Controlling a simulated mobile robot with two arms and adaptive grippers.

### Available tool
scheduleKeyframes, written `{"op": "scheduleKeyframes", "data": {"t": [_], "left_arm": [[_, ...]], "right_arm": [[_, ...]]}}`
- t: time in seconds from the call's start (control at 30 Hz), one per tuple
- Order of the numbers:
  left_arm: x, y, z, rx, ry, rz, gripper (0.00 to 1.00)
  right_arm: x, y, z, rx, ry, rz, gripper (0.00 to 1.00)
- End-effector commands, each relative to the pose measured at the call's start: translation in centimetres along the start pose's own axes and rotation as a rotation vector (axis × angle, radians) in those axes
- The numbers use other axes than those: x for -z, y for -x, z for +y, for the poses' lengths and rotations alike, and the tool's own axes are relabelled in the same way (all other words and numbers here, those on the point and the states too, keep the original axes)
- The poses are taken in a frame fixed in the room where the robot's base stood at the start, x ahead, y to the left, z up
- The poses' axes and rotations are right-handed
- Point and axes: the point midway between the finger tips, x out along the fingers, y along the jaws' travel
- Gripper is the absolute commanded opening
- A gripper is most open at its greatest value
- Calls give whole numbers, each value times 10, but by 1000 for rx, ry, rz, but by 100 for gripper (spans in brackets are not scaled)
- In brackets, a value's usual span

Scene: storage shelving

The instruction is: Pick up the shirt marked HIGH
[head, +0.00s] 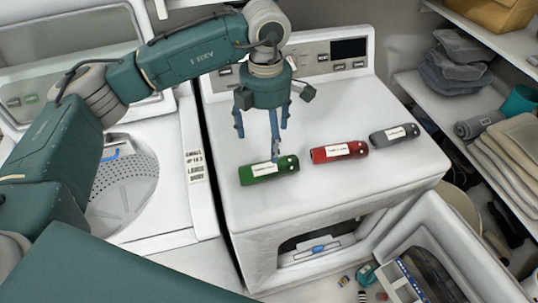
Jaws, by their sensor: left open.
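Three rolled shirts with white labels lie in a row on top of the dryer (340,195): a green one (288,167), a red one (321,155) and a grey one (402,133). The label print is too small to read, so I cannot tell which is marked HIGH. My left gripper (262,136) is open and points down over the green shirt. One finger reaches down in front of or close to its label; I cannot tell whether it touches. No shirt is held. My right gripper is not in view.
An open top-load washer (185,215) stands left of the dryer. The dryer's control panel (325,52) rises behind the shirts. Shelves at the right hold folded grey cloths (455,62) and a beige stack (512,150). A white basket (440,235) stands at the lower right.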

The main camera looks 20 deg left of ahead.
Motion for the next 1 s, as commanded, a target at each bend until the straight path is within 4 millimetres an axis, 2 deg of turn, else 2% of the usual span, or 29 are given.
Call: {"op": "scheduleKeyframes", "data": {"t": [0.2, 0.3, 0.4, 0.5, 0.6, 0.77, 1.0], "left_arm": [[1, -33, -1, 4, 1, 2, 85], [0, -44, 0, 2, 0, 2, 85], [0, -49, -1, 2, 0, 2, 85], [0, -59, -1, 4, -1, 4, 85], [-2, -73, -1, 5, 0, 3, 85], [-2, -96, 0, 3, -1, 1, 85], [-2, -101, 1, 0, -1, 0, 85]], "right_arm": [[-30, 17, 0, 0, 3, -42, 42], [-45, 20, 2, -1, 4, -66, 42], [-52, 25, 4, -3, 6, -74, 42], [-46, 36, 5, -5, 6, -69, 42], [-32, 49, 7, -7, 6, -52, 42], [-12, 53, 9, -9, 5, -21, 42], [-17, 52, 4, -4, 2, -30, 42]]}}
